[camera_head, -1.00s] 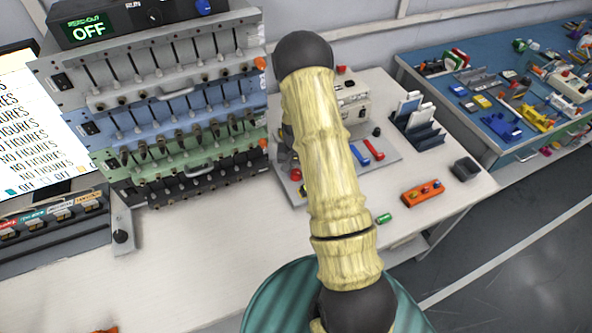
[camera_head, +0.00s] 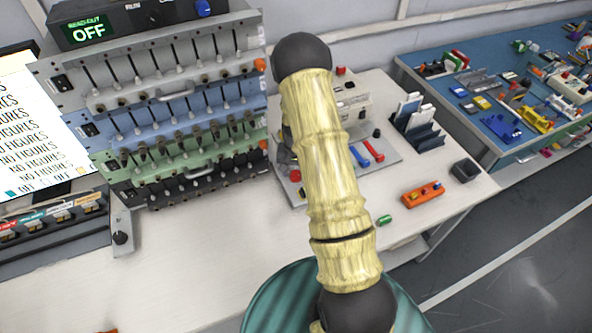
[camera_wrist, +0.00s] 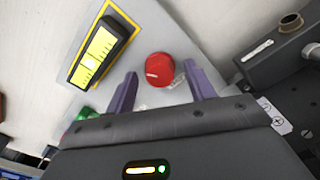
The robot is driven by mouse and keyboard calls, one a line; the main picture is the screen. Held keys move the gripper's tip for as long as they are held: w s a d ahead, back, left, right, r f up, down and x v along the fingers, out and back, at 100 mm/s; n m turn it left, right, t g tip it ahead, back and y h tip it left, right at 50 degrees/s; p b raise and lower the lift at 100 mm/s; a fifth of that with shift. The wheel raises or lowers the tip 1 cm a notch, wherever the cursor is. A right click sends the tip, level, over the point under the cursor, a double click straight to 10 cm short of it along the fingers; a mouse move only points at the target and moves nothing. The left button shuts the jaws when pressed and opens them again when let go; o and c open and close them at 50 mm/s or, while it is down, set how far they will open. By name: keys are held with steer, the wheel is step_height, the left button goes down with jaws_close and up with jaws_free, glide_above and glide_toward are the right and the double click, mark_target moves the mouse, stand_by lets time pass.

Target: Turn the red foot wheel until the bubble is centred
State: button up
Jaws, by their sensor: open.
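In the wrist view the red foot wheel (camera_wrist: 159,66) is a round red knob with a pale mark on its face, on a light grey plate (camera_wrist: 180,40). My gripper (camera_wrist: 160,72) is open, with one purple finger on each side of the wheel. Gaps show between the wheel and both fingers. The yellow level vial (camera_wrist: 104,43) sits in a dark frame to the left of the wheel. A bright spot that looks like the bubble (camera_wrist: 90,62) lies towards the vial's lower end. In the head view my arm hides the gripper and the wheel.
A green part (camera_wrist: 84,113) lies beside the left finger. A dark grey housing (camera_wrist: 275,62) stands close on the right. In the head view, a rack of levers (camera_head: 180,100) stands left of my arm, and an orange block (camera_head: 422,194) and dark bin (camera_head: 465,170) lie right.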

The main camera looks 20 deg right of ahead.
step_height(320, 180, up, 17)
steer(key=b, duration=0.1)
steer(key=shift+r, duration=0.2)
stand_by(0.4)
stand_by(0.3)
steer(key=s+a+r+n+t, duration=0.1)
steer(key=s+a+r+n, duration=0.2)
steer(key=s, duration=0.6)
steer(key=s+a+r+n+t+p, duration=0.1)
steer(key=s+a+r+n, duration=0.2)
steer(key=s+a, duration=0.4)
steer(key=shift+s+a+r+n+t, duration=0.2)
steer(key=shift+s+a+n+t, duration=0.15)
steer(key=shift+s, duration=0.8)
